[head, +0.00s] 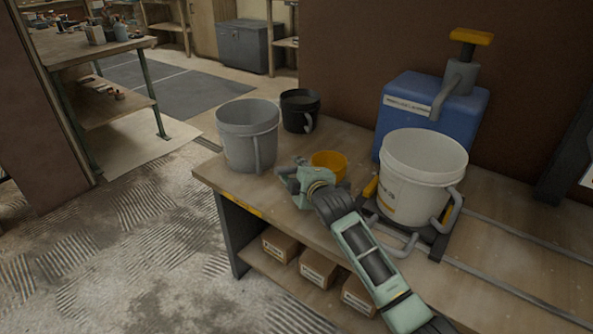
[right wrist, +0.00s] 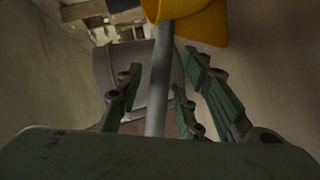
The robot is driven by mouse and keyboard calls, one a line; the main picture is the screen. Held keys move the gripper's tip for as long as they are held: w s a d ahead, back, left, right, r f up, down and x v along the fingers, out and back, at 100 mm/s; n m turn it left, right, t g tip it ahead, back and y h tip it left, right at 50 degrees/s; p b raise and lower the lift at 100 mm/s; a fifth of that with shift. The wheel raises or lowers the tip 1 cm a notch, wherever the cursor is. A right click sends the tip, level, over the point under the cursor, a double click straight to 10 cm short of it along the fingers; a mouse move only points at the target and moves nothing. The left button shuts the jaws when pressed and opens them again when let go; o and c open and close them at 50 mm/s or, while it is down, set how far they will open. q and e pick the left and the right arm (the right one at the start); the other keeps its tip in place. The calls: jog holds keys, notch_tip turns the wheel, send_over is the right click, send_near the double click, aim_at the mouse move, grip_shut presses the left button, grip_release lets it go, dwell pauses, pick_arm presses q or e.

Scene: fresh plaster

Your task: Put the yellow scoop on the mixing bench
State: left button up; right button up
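The yellow scoop (head: 329,163) is on or just above the near wooden bench (head: 352,137), just behind my right gripper. In the right wrist view its yellow bowl (right wrist: 208,22) is at the top and its grey handle (right wrist: 160,85) runs down between my fingers. My right gripper (head: 292,175) is at the scoop; in the right wrist view its fingers (right wrist: 160,95) stand apart either side of the handle, with gaps showing. Contact between scoop and bench is hidden. I cannot tell whether this bench is the mixing bench. My left gripper is not in view.
Boxes (head: 318,268) lie on the shelf below. Another bench (head: 75,52) stands far left.

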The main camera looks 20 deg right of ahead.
jog(key=shift+s+r, duration=0.15)
pick_arm(q)
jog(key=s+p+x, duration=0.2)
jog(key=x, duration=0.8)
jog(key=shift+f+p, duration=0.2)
jog(key=shift+p, duration=0.2)
pick_arm(e)
jog(key=v, duration=1.1)
jog(key=shift+s+r, duration=0.15)
jog(key=shift+s, duration=0.15)
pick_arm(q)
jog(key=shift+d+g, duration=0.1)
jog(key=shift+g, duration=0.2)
